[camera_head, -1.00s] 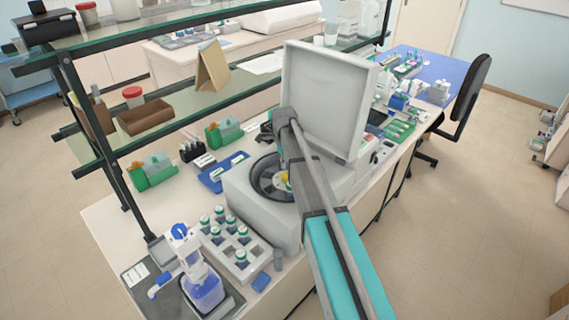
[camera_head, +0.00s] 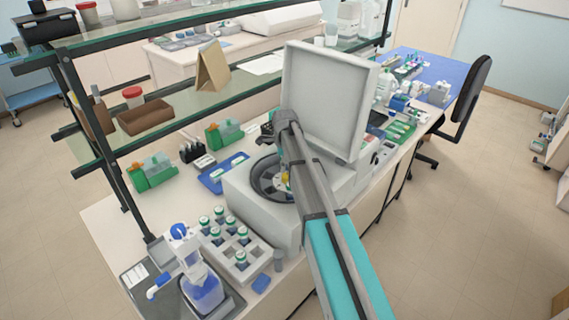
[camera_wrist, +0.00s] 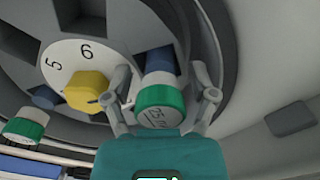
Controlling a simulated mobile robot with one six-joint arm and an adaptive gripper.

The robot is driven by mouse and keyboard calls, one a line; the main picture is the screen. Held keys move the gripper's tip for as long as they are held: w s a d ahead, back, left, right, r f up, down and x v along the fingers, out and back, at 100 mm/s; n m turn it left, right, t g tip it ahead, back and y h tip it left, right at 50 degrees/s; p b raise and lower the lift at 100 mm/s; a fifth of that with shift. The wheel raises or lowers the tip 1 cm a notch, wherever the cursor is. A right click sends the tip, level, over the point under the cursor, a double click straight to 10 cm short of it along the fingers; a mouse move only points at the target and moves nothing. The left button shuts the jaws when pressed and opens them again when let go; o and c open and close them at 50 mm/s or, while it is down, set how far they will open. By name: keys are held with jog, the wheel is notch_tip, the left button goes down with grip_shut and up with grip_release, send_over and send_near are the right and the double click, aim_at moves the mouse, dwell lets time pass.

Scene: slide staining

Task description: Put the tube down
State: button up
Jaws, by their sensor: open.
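A tube with a green cap (camera_wrist: 160,98) sits in a slot of the centrifuge rotor (camera_wrist: 118,52) in the wrist view. My gripper (camera_wrist: 162,84) is open, with one finger on each side of this tube. I cannot tell whether either finger touches it. A second green-capped tube (camera_wrist: 25,124) sits at the rotor's left, and a yellow knob (camera_wrist: 87,91) is at its centre. In the head view the centrifuge (camera_head: 240,196) has its lid (camera_head: 325,98) raised. My arm hides the gripper and the tube there.
A grey rack (camera_head: 262,252) with several capped tubes stands in front of the centrifuge. A wash bottle (camera_head: 204,290) is at the front left corner. A blue tray (camera_head: 214,184) lies behind the centrifuge, and a glass shelf (camera_head: 215,92) hangs over the bench's back.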

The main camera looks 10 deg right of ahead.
jog(key=shift+r, duration=0.15)
notch_tip(320, 180, up, 12)
jog(key=p, duration=1.2)
jog(key=shift+r+p, duration=0.25)
jog(key=shift+p, duration=0.15)
jog(key=shift+s, duration=0.1)
dwell(0.5)
jog(key=s+n, duration=0.3)
jog(key=s, duration=0.1)
jog(key=s+n, duration=0.3)
jog(key=s, duration=0.2)
jog(key=s+n, duration=0.3)
jog(key=s, duration=0.2)
jog(key=shift+d+n, duration=0.1)
jog(key=shift+n, duration=0.3)
jog(key=s+n, duration=1.1)
jog(key=s, duration=0.4)
jog(key=shift+n, duration=0.4)
jog(key=shift+s+d, duration=0.1)
jog(key=shift+s, duration=0.05)
